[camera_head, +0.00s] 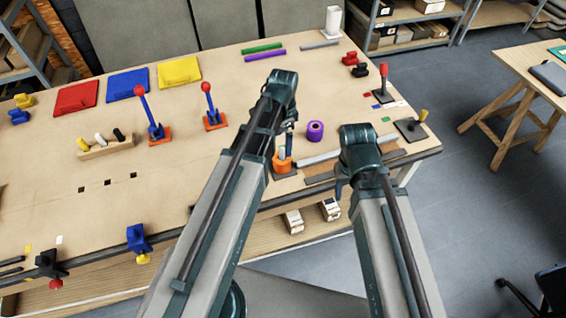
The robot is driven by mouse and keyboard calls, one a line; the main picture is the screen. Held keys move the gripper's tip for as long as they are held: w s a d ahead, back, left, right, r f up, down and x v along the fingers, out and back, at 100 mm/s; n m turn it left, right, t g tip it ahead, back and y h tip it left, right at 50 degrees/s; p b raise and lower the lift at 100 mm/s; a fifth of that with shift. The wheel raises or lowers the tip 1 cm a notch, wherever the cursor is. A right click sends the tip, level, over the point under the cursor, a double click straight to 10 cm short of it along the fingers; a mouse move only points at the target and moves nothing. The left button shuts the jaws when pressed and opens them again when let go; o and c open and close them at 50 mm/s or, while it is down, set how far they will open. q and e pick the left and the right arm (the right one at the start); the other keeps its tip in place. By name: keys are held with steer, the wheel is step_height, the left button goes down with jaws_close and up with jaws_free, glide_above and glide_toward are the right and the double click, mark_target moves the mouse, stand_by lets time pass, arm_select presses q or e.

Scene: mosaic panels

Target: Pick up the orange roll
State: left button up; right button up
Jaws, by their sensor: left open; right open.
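The orange roll (281,166) stands on a dark base near the front edge of the wooden workbench (190,190). A light core or post shows at its top. My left gripper (287,146) is over the roll and points down, open. Its fingertips are small and partly hidden by my arm, so I cannot tell whether they touch the roll. My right gripper (340,185) is open and empty at the bench's front edge, right of the roll.
A purple roll (315,131) stands just behind and right of the orange roll. A grey metal bar (332,151) lies right of it. Red-handled toggle clamps (212,115) stand to the left. A post on a dark plate (411,129) stands at the right corner. The bench's middle left is mostly clear.

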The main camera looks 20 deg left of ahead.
mark_target(282, 161)
arm_select(q)
step_height(282, 161, down, 7)
steer(key=b, duration=0.6)
steer(key=shift+f, duration=0.2)
steer(key=f+b, duration=0.1)
steer(key=b, duration=0.1)
steer(key=f+b, duration=0.3)
steer(key=f, duration=0.1)
steer(key=shift+w+a+f+b, duration=0.15)
steer(key=shift+a+f+b, duration=0.1)
steer(key=shift+b, duration=0.15)
steer(key=shift+r, duration=0.15)
steer(key=shift+c, duration=0.3)
steer(key=c, duration=1.3)
steer(key=shift+c, duration=0.2)
steer(key=shift+r, duration=0.15)
step_height(282, 161, up, 18)
steer(key=p, duration=1.8)
